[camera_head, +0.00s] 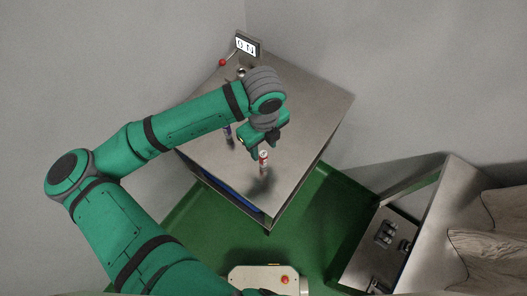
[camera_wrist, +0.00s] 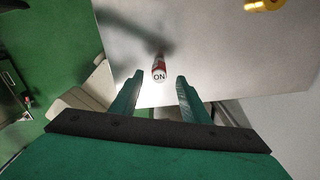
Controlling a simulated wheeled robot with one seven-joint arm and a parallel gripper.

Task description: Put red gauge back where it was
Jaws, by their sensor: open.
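The red gauge (camera_head: 264,156) is a small red and white cylinder standing on the metal table (camera_head: 310,110). In the wrist view the red gauge (camera_wrist: 159,70) shows a white end marked "ON". My gripper (camera_head: 262,150) is above the table close to the gauge. In the wrist view my gripper's fingers (camera_wrist: 160,78) are spread apart, with the gauge ahead between their tips. I cannot tell whether either finger touches it.
A display box (camera_head: 247,45) and a red ball-shaped knob (camera_head: 222,62) are at the table's far corner. A metal unit with a dark fitting (camera_head: 386,233) and sacks (camera_head: 490,245) stand at the right. The table's right part is clear.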

